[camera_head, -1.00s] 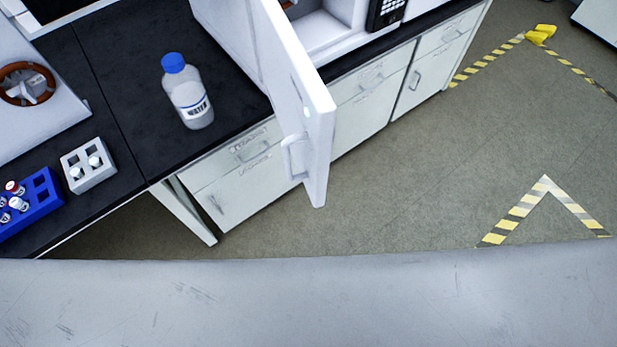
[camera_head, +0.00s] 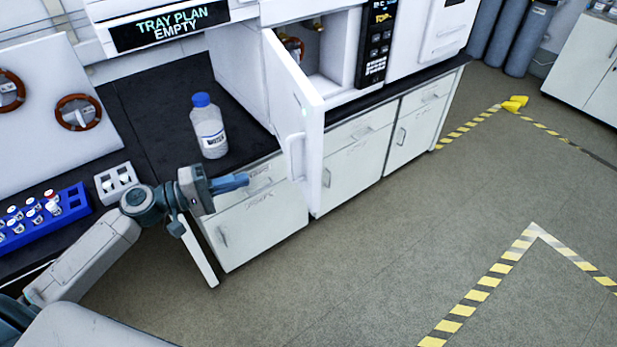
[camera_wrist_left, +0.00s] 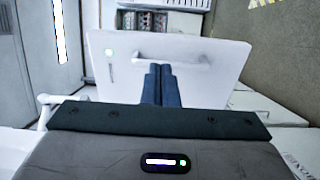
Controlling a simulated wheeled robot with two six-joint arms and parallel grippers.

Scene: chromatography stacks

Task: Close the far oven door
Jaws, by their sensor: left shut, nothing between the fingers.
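The white oven door (camera_head: 302,125) stands swung open from the oven (camera_head: 338,55) in the head view, with a pale bar handle (camera_head: 294,157) on its left-facing side. The oven's inside shows behind it. My left gripper (camera_head: 240,181) is shut and empty, with blue fingers pointing right at the door, left of the handle with a visible gap. In the left wrist view the shut fingers (camera_wrist_left: 162,75) point at the door (camera_wrist_left: 215,75), their tips overlapping the picture just below the handle (camera_wrist_left: 168,56). Contact with the door is not clear there. My right gripper is not in view.
A bottle with a blue cap (camera_head: 209,128) stands on the black counter behind my left gripper. White cabinets (camera_head: 255,230) stand below.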

